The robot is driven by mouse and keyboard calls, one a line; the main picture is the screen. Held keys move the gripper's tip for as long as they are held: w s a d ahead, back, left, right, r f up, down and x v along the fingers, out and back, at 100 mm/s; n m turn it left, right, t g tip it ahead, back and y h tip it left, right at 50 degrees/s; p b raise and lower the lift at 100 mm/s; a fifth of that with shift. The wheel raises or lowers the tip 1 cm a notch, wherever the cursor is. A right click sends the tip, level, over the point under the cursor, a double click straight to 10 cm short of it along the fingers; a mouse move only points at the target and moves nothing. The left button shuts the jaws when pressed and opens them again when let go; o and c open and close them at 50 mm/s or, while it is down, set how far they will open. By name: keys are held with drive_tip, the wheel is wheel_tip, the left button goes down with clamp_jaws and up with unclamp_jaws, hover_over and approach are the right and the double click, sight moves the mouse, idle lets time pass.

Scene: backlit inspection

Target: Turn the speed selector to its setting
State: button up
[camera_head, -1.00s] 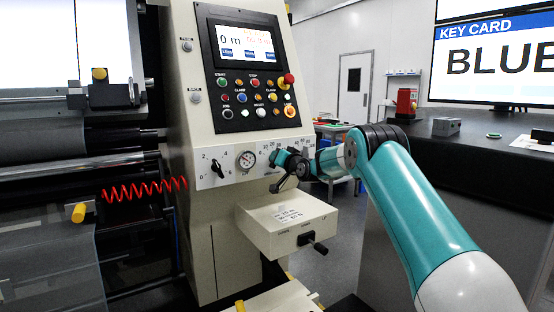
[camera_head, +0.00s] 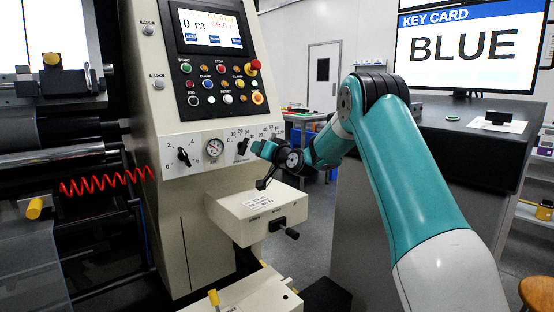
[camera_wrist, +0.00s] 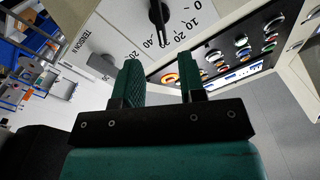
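A dark knob (camera_head: 243,147) with a scale of tens sits on the cream machine's lower panel; its label is not readable here. In the wrist view this dark pointer knob (camera_wrist: 158,12) is at the top edge, partly cut off, with 10, 20, 30 and 40 beside it. My gripper (camera_wrist: 160,66) is open and empty, its two green fingers apart, with the knob beyond the fingertips. In the head view my gripper (camera_head: 264,166) is just right of and below the knob, apart from it as far as I can tell. A grey knob (camera_wrist: 104,65) is near the left finger, beside a "TENSION" label.
Another selector (camera_head: 184,157) and a round gauge (camera_head: 213,148) are further left. A cream box (camera_head: 250,215) with a handle juts out below my gripper. Buttons (camera_head: 222,83) and a screen (camera_head: 210,28) are above. A monitor (camera_head: 468,45) reads "KEY CARD BLUE".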

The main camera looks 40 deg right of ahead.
drive_tip(key=s+b, duration=0.1)
drive_tip(key=s, duration=0.7)
drive_tip(key=shift+d, duration=0.1)
